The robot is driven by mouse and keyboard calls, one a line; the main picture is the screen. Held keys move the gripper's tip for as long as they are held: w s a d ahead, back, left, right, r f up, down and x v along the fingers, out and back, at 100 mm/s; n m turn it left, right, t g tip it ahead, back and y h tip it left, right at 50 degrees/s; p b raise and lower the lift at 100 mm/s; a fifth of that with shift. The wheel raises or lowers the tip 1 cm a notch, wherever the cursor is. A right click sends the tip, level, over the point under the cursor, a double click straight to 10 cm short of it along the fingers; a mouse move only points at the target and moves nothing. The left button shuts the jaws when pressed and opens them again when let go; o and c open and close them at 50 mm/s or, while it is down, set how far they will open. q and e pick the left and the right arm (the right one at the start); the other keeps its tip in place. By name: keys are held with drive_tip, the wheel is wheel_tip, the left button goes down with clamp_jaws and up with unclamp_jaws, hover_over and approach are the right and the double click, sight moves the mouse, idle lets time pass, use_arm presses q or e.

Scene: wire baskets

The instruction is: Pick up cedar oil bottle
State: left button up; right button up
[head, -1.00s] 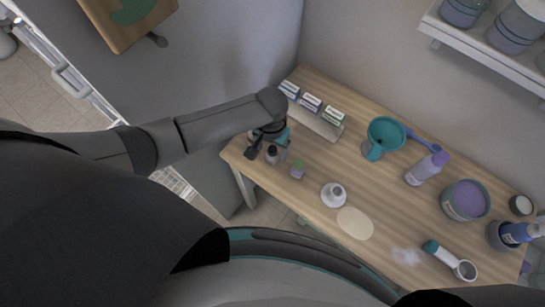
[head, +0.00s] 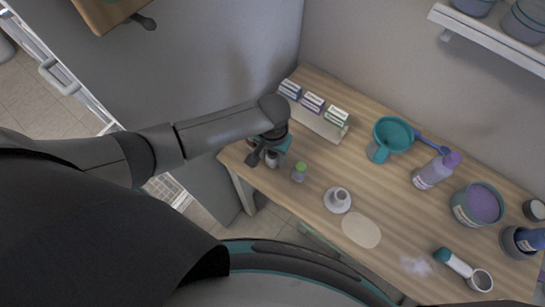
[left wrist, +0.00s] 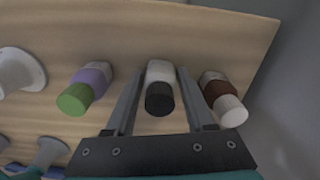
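Three small bottles stand in a row at the left end of the wooden table, and no label is readable as cedar oil. A white-labelled bottle with a black cap (left wrist: 160,98) stands between the fingers of my left gripper (left wrist: 160,76). The fingers are open on either side of it, with narrow gaps showing. A purple-labelled bottle with a green cap (left wrist: 76,98) is left of the fingers; it also shows in the head view (head: 299,173). A brown bottle with a white cap (left wrist: 231,110) is close outside the right finger. My right gripper is out of view.
A rack of small boxes (head: 313,118) stands behind the bottles. The table edge is close to the bottles.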

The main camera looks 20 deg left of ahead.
use_arm(q)
clamp_jaws()
drive_tip(key=shift+r, duration=0.1)
idle(0.4)
